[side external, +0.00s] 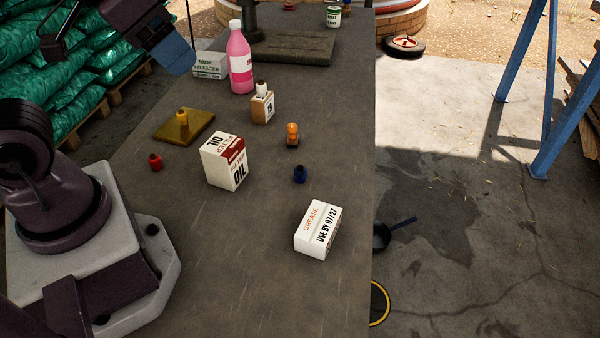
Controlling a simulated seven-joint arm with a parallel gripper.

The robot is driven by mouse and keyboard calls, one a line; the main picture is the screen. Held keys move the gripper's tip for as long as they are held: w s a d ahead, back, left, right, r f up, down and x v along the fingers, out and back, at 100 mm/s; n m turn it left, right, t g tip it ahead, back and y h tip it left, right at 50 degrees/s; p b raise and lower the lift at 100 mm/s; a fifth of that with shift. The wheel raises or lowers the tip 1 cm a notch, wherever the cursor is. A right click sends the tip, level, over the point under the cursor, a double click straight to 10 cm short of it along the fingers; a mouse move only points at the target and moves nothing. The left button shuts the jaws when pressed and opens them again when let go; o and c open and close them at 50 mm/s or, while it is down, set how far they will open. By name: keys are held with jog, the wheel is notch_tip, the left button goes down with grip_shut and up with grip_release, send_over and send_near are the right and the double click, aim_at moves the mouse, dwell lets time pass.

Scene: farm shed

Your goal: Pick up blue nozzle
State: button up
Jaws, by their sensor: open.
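The blue nozzle (299,174) is a small dark blue piece standing on the grey worktop, right of the oil filter box and behind the grease box. My gripper (178,58) is open at the upper left, raised above the worktop and well away from the blue nozzle. Only part of it shows, with a blue-grey end pointing down to the right. Nothing is seen between its jaws.
The worktop's (290,300) front is clear.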

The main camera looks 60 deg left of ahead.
jog(key=w+d+f+m+h, duration=0.2)
jog(key=w+d+f+m, duration=0.5)
jog(key=w+f, duration=0.15)
jog(key=m+t+y, duration=0.3)
jog(key=m+y, duration=0.3)
jog(key=m, duration=1)
send_near(297, 173)
jog(key=s+d+f, duration=0.1)
jog(key=d, duration=0.1)
jog(key=s+d+f, duration=0.2)
jog(key=shift+s, duration=0.2)
jog(key=m, duration=0.1)
jog(key=a+m+t+y, duration=0.1)
jog(key=m, duration=0.1)
jog(key=m+t, duration=0.1)
jog(key=shift+a+f+m, duration=0.2)
jog(key=shift+a+m, duration=0.1)
jog(key=shift+a, duration=0.1)
jog(key=m+t, duration=0.1)
jog(key=m, duration=0.1)
jog(key=shift+a+r+m+t+y, duration=0.15)
jog(key=shift+a+m+t+y, duration=0.15)
jog(key=shift+a+t, duration=0.1)
jog(key=shift+w+a, duration=0.15)
jog(key=shift+w, duration=0.1)
jog(key=x, duration=0.7)
jog(key=shift+w, duration=0.15)
jog(key=shift+x, duration=2.65)
jog(key=shift+r, duration=0.25)
jog(key=c, duration=1)
